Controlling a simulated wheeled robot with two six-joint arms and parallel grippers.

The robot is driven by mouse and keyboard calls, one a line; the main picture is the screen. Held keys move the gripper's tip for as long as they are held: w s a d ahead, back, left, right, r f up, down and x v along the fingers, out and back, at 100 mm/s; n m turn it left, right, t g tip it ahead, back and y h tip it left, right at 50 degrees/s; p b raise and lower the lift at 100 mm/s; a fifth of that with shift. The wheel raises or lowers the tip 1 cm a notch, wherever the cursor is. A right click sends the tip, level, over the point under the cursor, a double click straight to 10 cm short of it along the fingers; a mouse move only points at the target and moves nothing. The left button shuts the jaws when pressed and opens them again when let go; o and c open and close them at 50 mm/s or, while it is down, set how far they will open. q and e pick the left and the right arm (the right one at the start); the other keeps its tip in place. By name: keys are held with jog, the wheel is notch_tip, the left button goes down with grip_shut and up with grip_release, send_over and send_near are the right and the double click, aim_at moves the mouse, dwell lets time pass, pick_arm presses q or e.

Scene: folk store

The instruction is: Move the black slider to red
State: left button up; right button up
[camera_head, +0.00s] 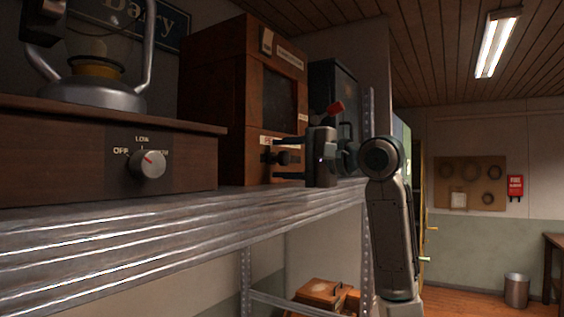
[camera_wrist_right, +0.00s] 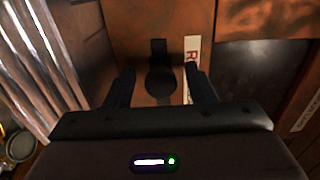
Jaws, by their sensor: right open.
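The black slider (camera_head: 270,157) is a dark knob on the front of a brown wooden box (camera_head: 217,90) on the metal shelf. In the right wrist view the round black knob (camera_wrist_right: 160,82) sits below a dark slot piece, beside a white label (camera_wrist_right: 192,55) with red lettering, partly hidden. My right gripper (camera_head: 282,161) is open at the box front. In the wrist view its fingers (camera_wrist_right: 160,85) stand on either side of the knob, with gaps showing; I cannot tell whether they touch it. My left gripper is not visible.
A wooden unit with an OFF/LOW knob (camera_head: 148,164) carries a lantern (camera_head: 95,95) at the left. A dark case (camera_head: 333,90) stands behind my right gripper. The metal shelf edge (camera_head: 150,230) runs below. Open room lies to the right.

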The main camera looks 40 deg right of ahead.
jog(key=b+v, duration=0.4)
jog(key=v, duration=0.6)
dwell(0.3)
